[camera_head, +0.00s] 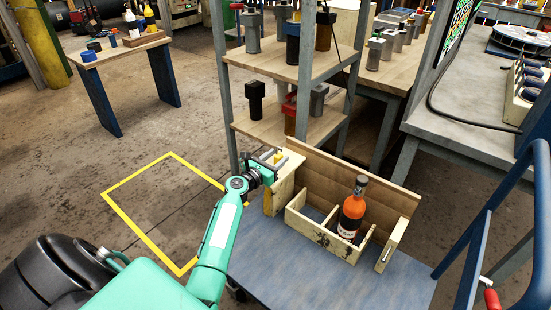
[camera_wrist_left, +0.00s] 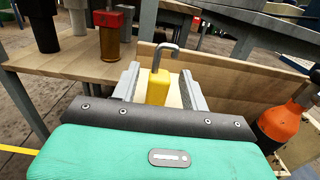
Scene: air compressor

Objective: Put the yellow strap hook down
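The yellow strap hook (camera_wrist_left: 158,86) has a yellow body and a bent grey metal hook on top. It stands between the two fingers of my left gripper (camera_wrist_left: 160,84) in the left wrist view. The fingers are apart, with a narrow gap showing on each side of the yellow body. In the head view, my left gripper (camera_head: 277,157) is at the left end of the wooden caddy, and the hook (camera_head: 279,157) shows as a small yellow spot there. The hook's lower end is hidden, so I cannot tell what it rests on. My right gripper is not in view.
The wooden caddy (camera_head: 318,238) stands on a blue-grey top (camera_head: 330,285) and holds an orange bottle (camera_head: 352,212). A shelf (camera_head: 290,65) with several dark and metal parts stands behind. A blue railing (camera_head: 480,240) is at the right. Yellow floor tape (camera_head: 135,222) lies left.

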